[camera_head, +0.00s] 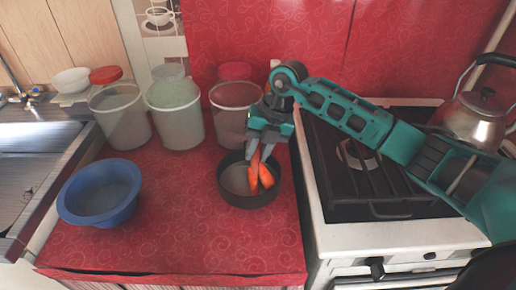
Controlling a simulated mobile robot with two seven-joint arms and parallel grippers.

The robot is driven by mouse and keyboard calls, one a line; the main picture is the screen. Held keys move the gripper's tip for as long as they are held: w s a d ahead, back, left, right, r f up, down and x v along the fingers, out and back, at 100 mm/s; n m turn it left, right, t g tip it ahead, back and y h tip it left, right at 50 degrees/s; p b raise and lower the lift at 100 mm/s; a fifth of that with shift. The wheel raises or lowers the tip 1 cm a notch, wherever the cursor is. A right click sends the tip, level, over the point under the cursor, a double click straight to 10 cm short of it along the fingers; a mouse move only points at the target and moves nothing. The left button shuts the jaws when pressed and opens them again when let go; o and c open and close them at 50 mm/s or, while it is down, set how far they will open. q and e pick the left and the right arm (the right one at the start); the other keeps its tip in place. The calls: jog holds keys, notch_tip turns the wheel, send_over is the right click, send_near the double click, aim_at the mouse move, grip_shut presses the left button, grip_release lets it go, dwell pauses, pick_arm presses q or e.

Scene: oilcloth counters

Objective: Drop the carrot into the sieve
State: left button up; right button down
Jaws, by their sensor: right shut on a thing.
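My right gripper (259,155) reaches in from the right over a dark round pot (250,201) on the red counter. It points down and is shut on an orange carrot (254,178). The carrot's lower part is at or inside the pot's mouth; I cannot tell whether it touches the bottom. Another orange piece (266,177) shows just to its right, inside the pot's outline. A blue bowl-shaped vessel (104,214), which may be the sieve, stands at the left of the counter and looks empty. I cannot make out holes in it. My left gripper is not in view.
Several translucent tubs (176,118) stand along the back of the counter (180,240). The stove (375,231) with a kettle (474,117) is at the right, the sink (30,150) at the left. The counter between the blue vessel and the pot is clear.

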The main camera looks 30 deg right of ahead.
jog(key=c, duration=0.8)
grip_release()
jog(key=shift+c, duration=0.2)
jog(key=shift+r, duration=0.1)
jog(key=v, duration=1.2)
jog(key=shift+r, duration=0.4)
jog(key=shift+s, duration=0.1)
